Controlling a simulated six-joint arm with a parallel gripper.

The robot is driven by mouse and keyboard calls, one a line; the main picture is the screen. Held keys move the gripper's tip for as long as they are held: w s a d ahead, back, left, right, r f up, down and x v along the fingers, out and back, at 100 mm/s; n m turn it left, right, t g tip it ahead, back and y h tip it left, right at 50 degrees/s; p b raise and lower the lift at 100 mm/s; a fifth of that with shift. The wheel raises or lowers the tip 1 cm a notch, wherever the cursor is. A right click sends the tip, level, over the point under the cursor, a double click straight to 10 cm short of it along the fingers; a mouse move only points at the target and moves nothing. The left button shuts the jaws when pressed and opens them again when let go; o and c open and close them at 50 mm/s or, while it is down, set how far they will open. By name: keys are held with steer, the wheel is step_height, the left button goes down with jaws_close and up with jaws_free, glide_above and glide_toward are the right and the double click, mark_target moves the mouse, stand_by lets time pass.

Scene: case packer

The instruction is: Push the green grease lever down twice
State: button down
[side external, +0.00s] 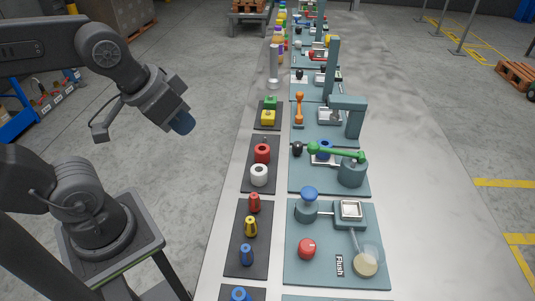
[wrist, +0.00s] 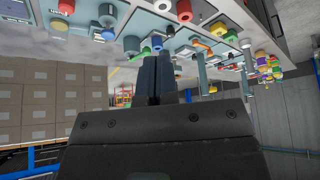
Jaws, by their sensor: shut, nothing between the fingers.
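The green grease lever (side external: 336,152) is in the side external view, right of the middle. A blue ring-like part (side external: 323,147) shows by the lever. My gripper (side external: 183,124) is in the air left of the bench, well apart from the lever. In the wrist view its two fingers (wrist: 157,78) are together and empty.
Left of the lever, a dark tray (side external: 250,185) holds a red and a white ring. Nearer stands a teal plate (side external: 300,270) with a blue knob, a red button and a cup. Beyond stands a tall teal post (side external: 333,70) with an arm. The bench's right side is clear.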

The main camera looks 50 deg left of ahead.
steer(key=w+d+r+m+g+h, duration=0.1)
steer(key=w+r+m, duration=0.1)
steer(key=w, duration=0.4)
steer(key=w+d+r+m+g, duration=0.1)
steer(key=w+r+m, duration=0.15)
steer(key=w, duration=0.45)
steer(key=m+g+h, duration=0.1)
steer(key=m, duration=0.4)
glide_above(314, 143)
steer(key=s+a, duration=0.3)
step_height(314, 143, down, 3)
steer(key=shift+w+d+f+n, duration=0.1)
steer(key=shift+w+d+n, duration=0.1)
steer(key=shift+n, duration=0.05)
steer(key=x, duration=0.8)
steer(key=s+x, duration=0.1)
steer(key=x, duration=0.4)
steer(key=shift+a, duration=0.1)
steer(key=shift+f, duration=0.55)
